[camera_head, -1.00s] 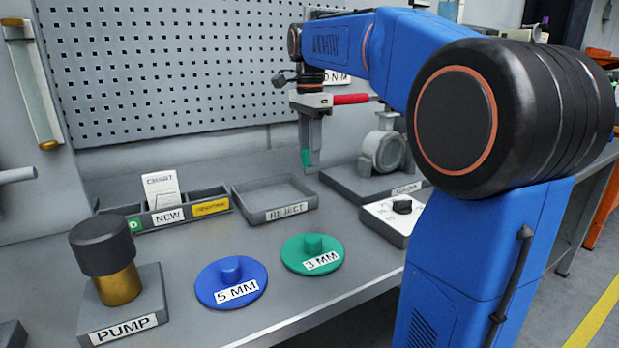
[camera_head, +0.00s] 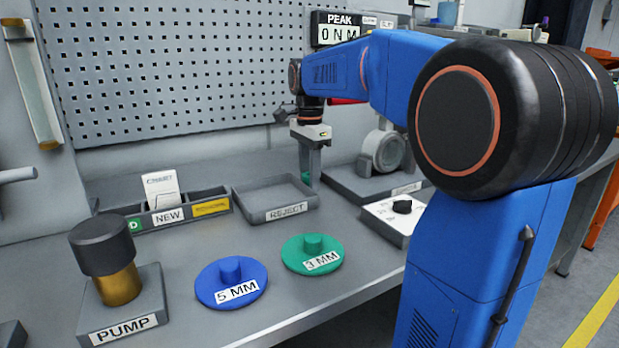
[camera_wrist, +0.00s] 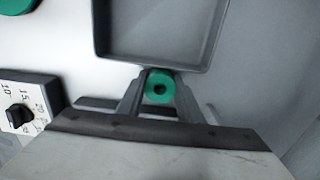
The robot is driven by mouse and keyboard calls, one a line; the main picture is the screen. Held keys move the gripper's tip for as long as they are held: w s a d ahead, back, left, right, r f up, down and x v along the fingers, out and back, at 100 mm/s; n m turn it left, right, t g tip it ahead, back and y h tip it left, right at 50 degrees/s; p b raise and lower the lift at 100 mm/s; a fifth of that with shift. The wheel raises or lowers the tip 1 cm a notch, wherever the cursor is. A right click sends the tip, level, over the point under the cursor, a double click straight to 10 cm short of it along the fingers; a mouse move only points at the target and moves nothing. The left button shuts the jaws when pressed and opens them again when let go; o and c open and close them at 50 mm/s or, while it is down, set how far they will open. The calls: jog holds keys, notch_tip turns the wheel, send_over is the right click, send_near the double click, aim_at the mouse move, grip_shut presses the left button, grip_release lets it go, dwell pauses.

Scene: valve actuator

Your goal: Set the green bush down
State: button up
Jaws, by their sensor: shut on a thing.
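The green bush (camera_wrist: 160,87) is a short ring with a hole. It sits between the fingers of my gripper (camera_wrist: 159,88), which is shut on it. In the head view only a sliver of the bush (camera_head: 306,175) shows, as the gripper (camera_head: 309,175) hides most of it. My gripper points down at the right end of the grey REJECT tray (camera_head: 288,214). In the wrist view the bush appears just outside the wall of the tray (camera_wrist: 99,35). I cannot tell whether it touches the bench.
A box with a black dial (camera_head: 387,219) and a grey fixture (camera_head: 384,150) stand right of the tray. Green 3 MM (camera_head: 297,262) and blue 5 MM (camera_head: 209,287) discs lie in front. The NEW bins (camera_head: 150,219) and pump (camera_head: 145,276) are left.

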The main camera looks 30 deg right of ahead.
jog(key=shift+f, duration=0.1)
jog(key=o, duration=1.1)
jog(key=shift+o, duration=0.5)
notch_tip(320, 180, up, 12)
jog(key=shift+a+r, duration=0.1)
jog(key=shift+r, duration=0.1)
